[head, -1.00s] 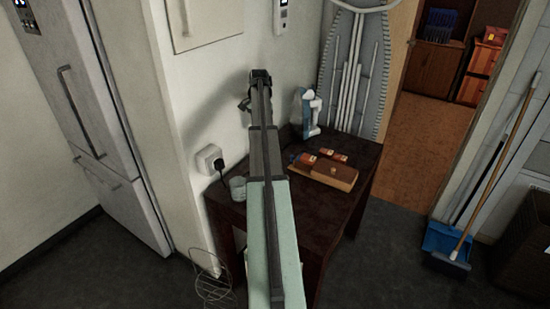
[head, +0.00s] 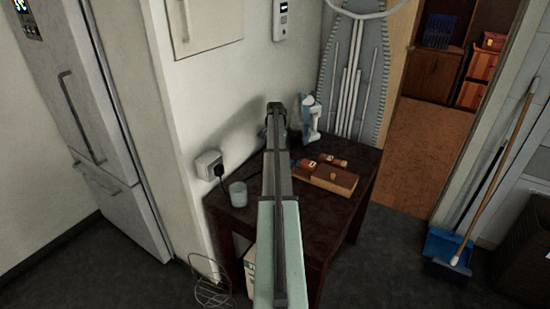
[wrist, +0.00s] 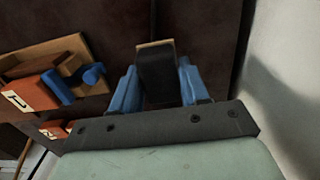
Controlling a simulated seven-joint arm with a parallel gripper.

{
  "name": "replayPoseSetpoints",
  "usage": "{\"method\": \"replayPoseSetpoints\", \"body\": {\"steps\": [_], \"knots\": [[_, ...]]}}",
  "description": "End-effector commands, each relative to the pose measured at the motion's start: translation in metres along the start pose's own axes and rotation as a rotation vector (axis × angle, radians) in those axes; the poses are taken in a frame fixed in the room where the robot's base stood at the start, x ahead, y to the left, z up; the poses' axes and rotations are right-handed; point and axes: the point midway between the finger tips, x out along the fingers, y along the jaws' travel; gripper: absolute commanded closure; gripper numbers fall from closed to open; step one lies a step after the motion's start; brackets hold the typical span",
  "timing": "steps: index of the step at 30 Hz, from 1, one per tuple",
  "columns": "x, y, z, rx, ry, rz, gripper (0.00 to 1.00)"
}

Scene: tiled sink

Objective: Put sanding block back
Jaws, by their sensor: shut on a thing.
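My gripper (wrist: 156,82) shows two blue fingers in the wrist view, shut on a dark block with a tan edge, which appears to be the sanding block (wrist: 156,70). The block is between the fingers, over the dark table (wrist: 112,22). Whether it touches the table is unclear.
A blue-white bottle (head: 311,118) stands at the back. A cup (head: 238,194) stands left of my arm. The wall (wrist: 285,80) is close.

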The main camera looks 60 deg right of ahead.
Motion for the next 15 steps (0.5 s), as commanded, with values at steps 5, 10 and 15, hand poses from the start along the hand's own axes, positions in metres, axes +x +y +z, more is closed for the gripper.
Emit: {"method": "replayPoseSetpoints", "body": {"steps": [5,10,15], "knots": [[0.015,0.0,0.0,0.0,0.0,0.0,0.84],[0.035,0.0,0.0,0.0,0.0,0.0,0.84],[0.038,0.0,0.0,0.0,0.001,-0.001,0.84]]}}
